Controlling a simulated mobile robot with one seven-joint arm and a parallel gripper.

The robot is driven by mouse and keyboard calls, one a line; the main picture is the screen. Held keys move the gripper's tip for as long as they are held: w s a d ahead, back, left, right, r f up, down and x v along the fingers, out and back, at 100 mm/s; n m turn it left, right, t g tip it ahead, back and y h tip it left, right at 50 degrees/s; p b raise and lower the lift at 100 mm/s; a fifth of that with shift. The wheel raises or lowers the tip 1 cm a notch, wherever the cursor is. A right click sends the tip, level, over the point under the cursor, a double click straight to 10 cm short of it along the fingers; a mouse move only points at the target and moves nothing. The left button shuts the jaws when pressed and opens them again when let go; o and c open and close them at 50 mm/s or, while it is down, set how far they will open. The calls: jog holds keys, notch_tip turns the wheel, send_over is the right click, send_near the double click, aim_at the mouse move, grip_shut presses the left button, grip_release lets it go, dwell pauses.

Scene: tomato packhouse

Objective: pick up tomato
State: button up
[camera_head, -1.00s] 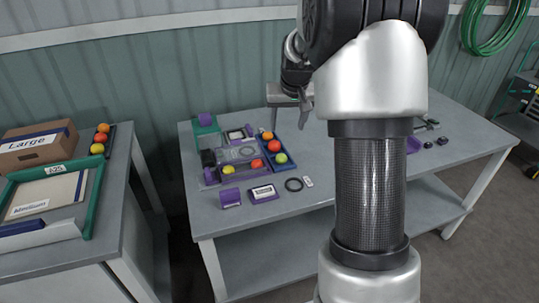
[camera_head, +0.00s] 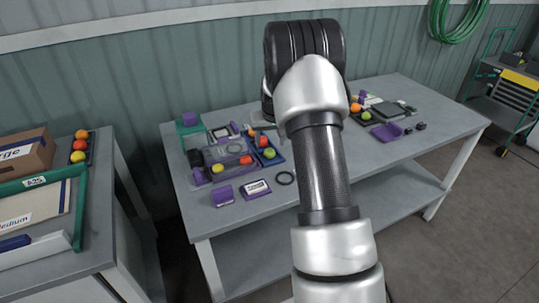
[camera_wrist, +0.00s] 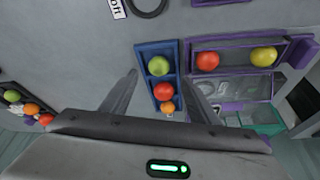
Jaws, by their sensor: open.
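A blue tray (camera_wrist: 142,54) in the wrist view holds a green tomato (camera_wrist: 158,66), a red tomato (camera_wrist: 164,91) and a smaller orange tomato (camera_wrist: 167,107) in a row. My gripper (camera_wrist: 163,79) is open, with one finger on each side of this tray in the picture and nothing held. The tomatoes show between its fingers, apart from them. Beside it, a purple-edged tray holds another red tomato (camera_wrist: 207,60) and a yellow tomato (camera_wrist: 263,56). In the head view, the green tomato (camera_head: 268,153) shows left of my arm, which hides much of the gripper.
A black ring (camera_head: 285,178), a labelled purple block (camera_head: 256,189) and a purple cylinder (camera_head: 222,195) lie near the table's front edge. More tomatoes stand in a tray (camera_head: 360,118) at the right and on the left bench (camera_head: 105,250). The table front (camera_head: 330,180) has free room.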

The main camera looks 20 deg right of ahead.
aim_at(270, 150)
jog(key=x, duration=0.6)
jog(key=shift+w+d+f, duration=0.15)
jog(key=shift+w+f, duration=0.05)
jog(key=c, duration=0.8)
